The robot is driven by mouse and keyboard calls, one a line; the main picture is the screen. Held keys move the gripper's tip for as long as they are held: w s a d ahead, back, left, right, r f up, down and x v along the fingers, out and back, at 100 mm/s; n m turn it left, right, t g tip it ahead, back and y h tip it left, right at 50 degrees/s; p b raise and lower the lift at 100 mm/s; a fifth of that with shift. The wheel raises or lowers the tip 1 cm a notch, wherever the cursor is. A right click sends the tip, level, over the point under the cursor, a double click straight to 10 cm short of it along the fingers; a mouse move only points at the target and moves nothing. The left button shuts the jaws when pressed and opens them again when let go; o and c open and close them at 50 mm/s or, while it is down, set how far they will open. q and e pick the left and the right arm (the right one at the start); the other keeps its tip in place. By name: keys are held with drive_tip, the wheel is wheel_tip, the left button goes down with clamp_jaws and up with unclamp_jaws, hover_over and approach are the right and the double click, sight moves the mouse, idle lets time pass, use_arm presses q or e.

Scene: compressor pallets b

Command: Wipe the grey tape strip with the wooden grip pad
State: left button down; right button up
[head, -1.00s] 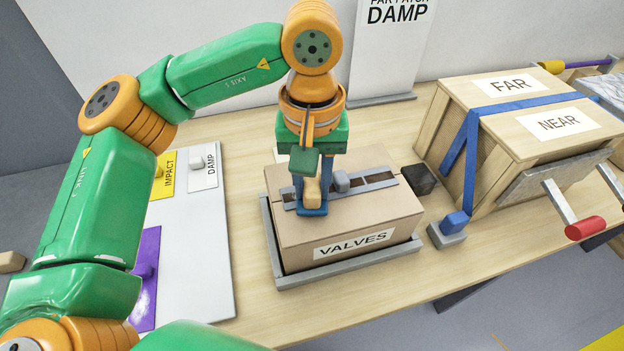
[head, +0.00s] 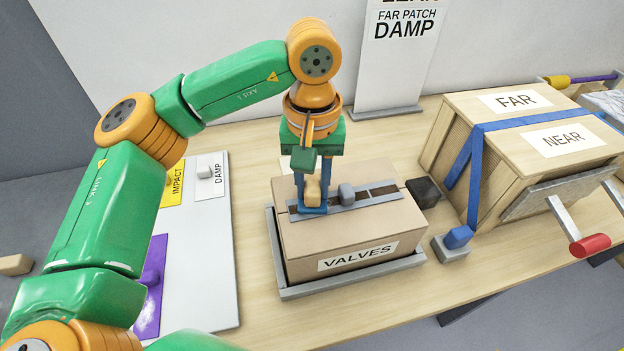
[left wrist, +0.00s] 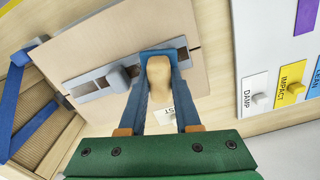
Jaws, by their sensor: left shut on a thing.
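A cardboard box (head: 337,237) marked VALVES stands in a shallow grey tray (head: 353,278). A grey tape strip (head: 376,194) runs across the box top, with dark patches on it and a small grey block (head: 347,194) standing on it. My left gripper (head: 312,196) points down over the left part of the strip. It is shut on the wooden grip pad (left wrist: 158,70), whose rounded tan grip shows between the blue fingers in the left wrist view. The pad's blue base (left wrist: 160,52) appears to be at the strip; contact cannot be told for sure. My right gripper is not in view.
A wooden crate (head: 495,128) with FAR and NEAR labels and a blue strap stands to the right. A black block (head: 424,191) and a blue-topped grey piece (head: 457,240) lie between crate and box. A white board (head: 208,260) with labelled tabs lies to the left.

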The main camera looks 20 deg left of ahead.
use_arm(q)
drive_tip(key=s, duration=0.1)
drive_tip(key=s+d, duration=0.1)
drive_tip(key=b, duration=0.1)
drive_tip(key=shift+s+d+f, duration=0.25)
drive_tip(key=shift+s+d, duration=0.1)
drive_tip(key=shift+s, duration=0.05)
drive_tip(key=shift+r, duration=0.1)
wheel_tip(320, 180, up, 6)
drive_tip(key=p, duration=0.5)
drive_tip(key=shift+w, duration=0.1)
wheel_tip(320, 180, up, 3)
drive_tip(key=p, duration=0.2)
drive_tip(key=shift+p, duration=0.35)
drive_tip(key=shift+w, duration=0.1)
